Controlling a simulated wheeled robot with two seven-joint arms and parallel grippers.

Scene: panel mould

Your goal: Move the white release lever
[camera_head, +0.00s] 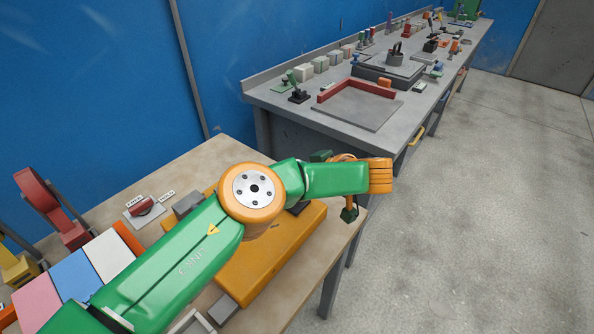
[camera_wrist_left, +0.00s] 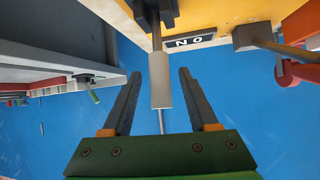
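The white release lever (camera_wrist_left: 161,80) shows in the left wrist view as a pale cylindrical grip on a thin metal rod. The rod runs up to a dark bracket on a yellow block (camera_wrist_left: 222,14). My left gripper (camera_wrist_left: 158,73) is open, with one finger on each side of the grip and a visible gap on both sides. In the head view my left arm reaches over the yellow block (camera_head: 272,262), and the lever is hidden there. The left fingers cannot be made out in that view. My right gripper is in neither view.
A wooden table (camera_head: 182,170) carries the yellow block, a red lever (camera_head: 145,207) on a labelled plate, and pink, blue and white panels (camera_head: 108,253). A grey bench (camera_head: 385,140) with many small parts stands behind. The floor (camera_head: 480,200) at right is clear.

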